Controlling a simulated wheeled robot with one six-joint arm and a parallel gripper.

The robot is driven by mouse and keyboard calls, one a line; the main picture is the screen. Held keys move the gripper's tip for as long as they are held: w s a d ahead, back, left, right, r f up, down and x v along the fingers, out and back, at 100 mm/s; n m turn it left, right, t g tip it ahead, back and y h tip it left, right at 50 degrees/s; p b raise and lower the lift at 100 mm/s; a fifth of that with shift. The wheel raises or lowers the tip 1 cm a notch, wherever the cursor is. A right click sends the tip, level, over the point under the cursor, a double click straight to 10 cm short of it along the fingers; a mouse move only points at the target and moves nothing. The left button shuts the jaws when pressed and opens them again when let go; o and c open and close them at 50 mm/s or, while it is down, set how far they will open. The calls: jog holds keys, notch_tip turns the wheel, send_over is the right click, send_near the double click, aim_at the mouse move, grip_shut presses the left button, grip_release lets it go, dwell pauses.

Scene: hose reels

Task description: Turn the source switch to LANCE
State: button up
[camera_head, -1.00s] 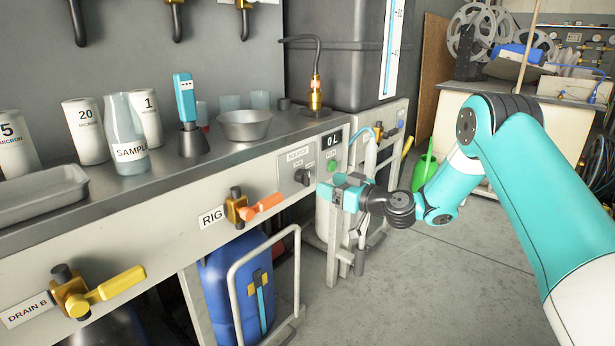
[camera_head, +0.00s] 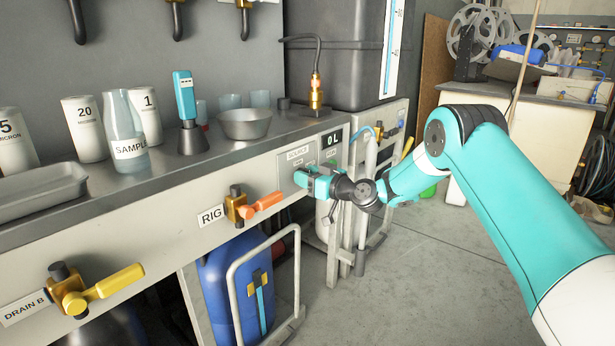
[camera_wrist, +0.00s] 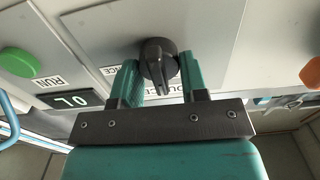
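The source switch (camera_wrist: 158,60) is a dark round knob with a raised grip bar, on a light grey panel. In the wrist view, which looks upside down, its bar runs nearly up and down the picture. My gripper (camera_wrist: 159,76) is open, with one teal finger on each side of the knob; narrow gaps seem to show, and contact is unclear. A label ending in "NCE" (camera_wrist: 108,71) is partly hidden by the left finger. In the head view my gripper (camera_head: 304,179) covers the switch on the SOURCE plate (camera_head: 297,154).
A green RUN button (camera_wrist: 18,62) and the "0 L" display (camera_wrist: 70,100) are beside the switch. The orange RIG valve handle (camera_head: 262,203) sticks out left of my gripper. A white pipe frame (camera_head: 234,290) and blue drum (camera_head: 225,275) stand below.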

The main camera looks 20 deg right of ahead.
jog(key=shift+m, duration=0.3)
jog(key=shift+c, duration=0.2)
jog(key=m+p, duration=0.1)
jog(key=m, duration=0.2)
jog(key=shift+d+r, duration=0.1)
jog(key=m+p, duration=0.2)
jog(key=m, duration=0.2)
jog(key=shift+w, duration=0.1)
jog(key=m+p, duration=0.1)
jog(key=m, duration=0.3)
jog(key=m+p, duration=0.1)
jog(key=m, duration=0.1)
jog(key=shift+w+d+f+p, duration=0.1)
jog(key=shift+d+f+p, duration=0.05)
jog(key=shift+f+p, duration=0.15)
jog(key=shift+m, duration=0.3)
jog(key=o, duration=0.9)
jog(key=shift+c, duration=0.2)
